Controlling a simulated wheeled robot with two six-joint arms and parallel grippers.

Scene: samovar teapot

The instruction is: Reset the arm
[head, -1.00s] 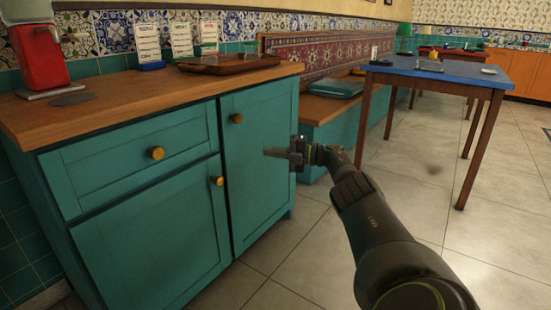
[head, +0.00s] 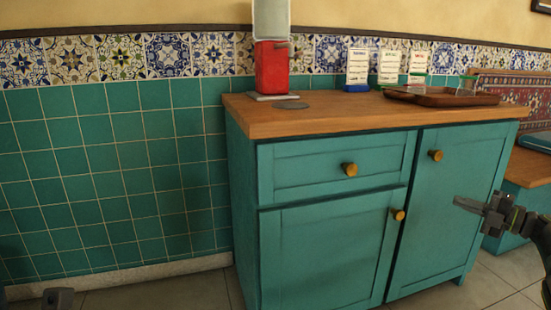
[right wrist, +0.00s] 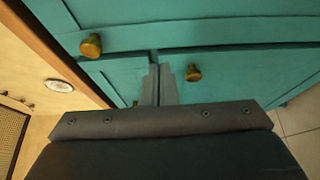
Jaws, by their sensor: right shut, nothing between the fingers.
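My right gripper (head: 472,206) is at the right of the head view, in front of the teal cabinet's right door. It is shut and empty, its fingers pointing left. In the right wrist view the closed fingers (right wrist: 159,86) show against the cabinet (right wrist: 215,22), between brass knobs, with no contact that I can make out. A dark grey piece (head: 58,299) at the bottom left edge of the head view seems to be part of my left gripper; its jaws cannot be made out.
The cabinet (head: 330,240) has a wooden top (head: 350,117). On it stand a red dispenser (head: 271,68), a grey disc (head: 291,105), several cards (head: 389,66) and a brown tray (head: 441,97). A bench (head: 530,168) is at right. Floor at lower left (head: 165,293) is clear.

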